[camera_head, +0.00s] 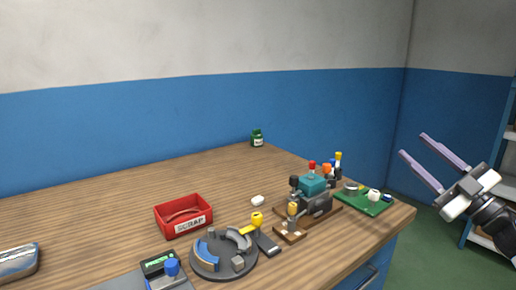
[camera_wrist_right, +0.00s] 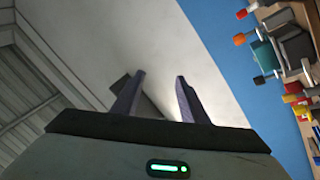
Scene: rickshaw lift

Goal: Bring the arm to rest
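My right gripper (camera_head: 412,161) is at the right of the head view, raised beyond the table's right edge. Its two purple fingers are spread apart with nothing between them. In the right wrist view the right gripper (camera_wrist_right: 157,90) also shows two separated fingers with only wall and ceiling behind them. It touches nothing. My left gripper is not in the head view.
The wooden table (camera_head: 110,220) holds a red scrap box (camera_head: 183,216), a round grey fixture (camera_head: 222,254), a teal machine (camera_head: 312,187), a green board (camera_head: 366,200), a green jar (camera_head: 257,138) and a black-and-green device (camera_head: 163,265). A shelf (camera_head: 506,150) stands at far right.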

